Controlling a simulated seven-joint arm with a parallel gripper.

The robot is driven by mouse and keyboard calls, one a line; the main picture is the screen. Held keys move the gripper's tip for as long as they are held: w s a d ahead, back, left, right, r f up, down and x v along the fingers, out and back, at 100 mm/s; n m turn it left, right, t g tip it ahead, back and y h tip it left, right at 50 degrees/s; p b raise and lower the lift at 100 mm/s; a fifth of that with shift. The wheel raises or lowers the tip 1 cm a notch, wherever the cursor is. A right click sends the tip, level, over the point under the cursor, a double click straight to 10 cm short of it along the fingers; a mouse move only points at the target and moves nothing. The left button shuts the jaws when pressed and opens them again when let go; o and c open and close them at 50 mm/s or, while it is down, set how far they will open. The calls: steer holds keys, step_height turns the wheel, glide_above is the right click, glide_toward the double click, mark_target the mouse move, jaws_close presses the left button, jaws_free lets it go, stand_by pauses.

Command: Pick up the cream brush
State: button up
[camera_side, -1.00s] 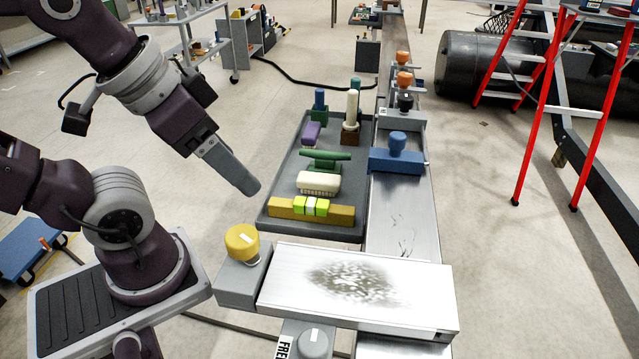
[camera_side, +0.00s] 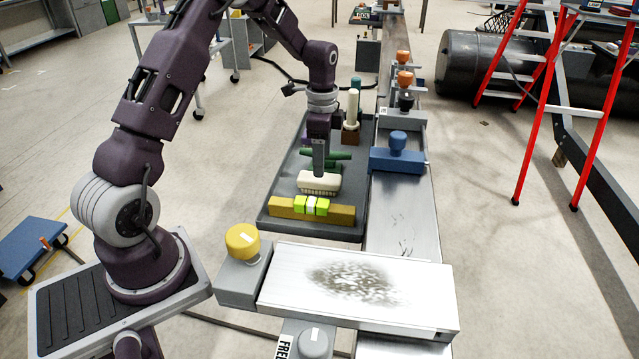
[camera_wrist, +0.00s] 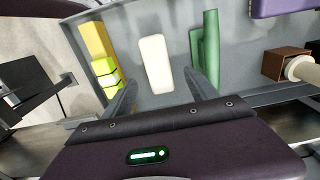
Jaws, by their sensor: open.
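The cream brush (camera_side: 318,183) lies in the grey tray (camera_side: 270,217), bristles down, between a green tool and a yellow bar. My gripper (camera_side: 318,172) points down just above it, and its fingers overlap the brush's top in the side view. In the wrist view the brush (camera_wrist: 157,64) lies ahead between the two open fingers of my gripper (camera_wrist: 165,90). The fingers are apart and hold nothing. In the side view I cannot tell the exact gap between fingertips and brush.
The yellow bar with lime blocks (camera_side: 311,207) lies close in front of the brush. The green tool (camera_wrist: 207,52) is close on its other side. A cream-handled tool (camera_side: 352,108) stands upright farther back. A blue-knobbed clamp (camera_side: 397,160) sits on the rail right of the tray.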

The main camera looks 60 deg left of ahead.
steer(key=f, duration=0.6)
steer(key=shift+s+a+f, duration=0.1)
steer(key=shift+s+f, duration=0.05)
steer(key=shift+s, duration=0.1)
jaws_close()
step_height(320, 180, up, 10)
steer(key=shift+r, duration=0.1)
